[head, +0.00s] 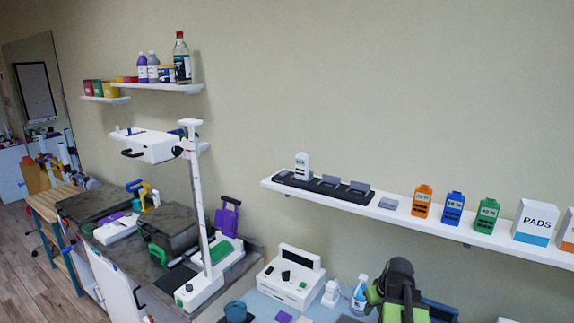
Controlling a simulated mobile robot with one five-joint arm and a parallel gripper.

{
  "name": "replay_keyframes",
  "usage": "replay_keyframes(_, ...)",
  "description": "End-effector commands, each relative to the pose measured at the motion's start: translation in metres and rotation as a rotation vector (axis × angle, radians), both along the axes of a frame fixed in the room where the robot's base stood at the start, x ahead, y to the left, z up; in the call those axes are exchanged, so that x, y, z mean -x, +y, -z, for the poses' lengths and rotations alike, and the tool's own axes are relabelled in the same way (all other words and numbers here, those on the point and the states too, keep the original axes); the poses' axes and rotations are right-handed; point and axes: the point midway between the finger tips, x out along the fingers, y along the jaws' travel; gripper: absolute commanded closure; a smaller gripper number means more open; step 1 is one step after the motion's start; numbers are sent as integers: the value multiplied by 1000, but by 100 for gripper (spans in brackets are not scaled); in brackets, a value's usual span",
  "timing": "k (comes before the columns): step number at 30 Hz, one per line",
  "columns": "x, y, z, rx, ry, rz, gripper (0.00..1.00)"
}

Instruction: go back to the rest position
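A dark grey and green jointed shape (400,285) rises from the bottom edge, right of centre, in the head view. It looks like part of my own arm, in front of the blue-grey worktop (262,302). I cannot make out the fingertips, or whether anything is between them. The lower part of the shape is cut off by the frame.
A white shelf (480,238) on the right wall holds a dark charging rack (320,187), orange, blue and green devices, and a PADS box (535,222). A white post (199,210) stands left. Spray bottle (359,293) and white console (290,277) are near the arm.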

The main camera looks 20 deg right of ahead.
Motion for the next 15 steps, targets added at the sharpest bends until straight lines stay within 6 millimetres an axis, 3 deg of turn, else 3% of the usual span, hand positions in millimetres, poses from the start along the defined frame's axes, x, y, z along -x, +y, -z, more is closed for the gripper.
replay_keyframes(1,-18,39,18,-2,11,-62,69)
replay_keyframes(6,-52,167,49,-14,68,-232,69)
replay_keyframes(12,-48,298,81,-18,158,-363,69)
replay_keyframes(15,-33,342,92,-13,214,-373,69)
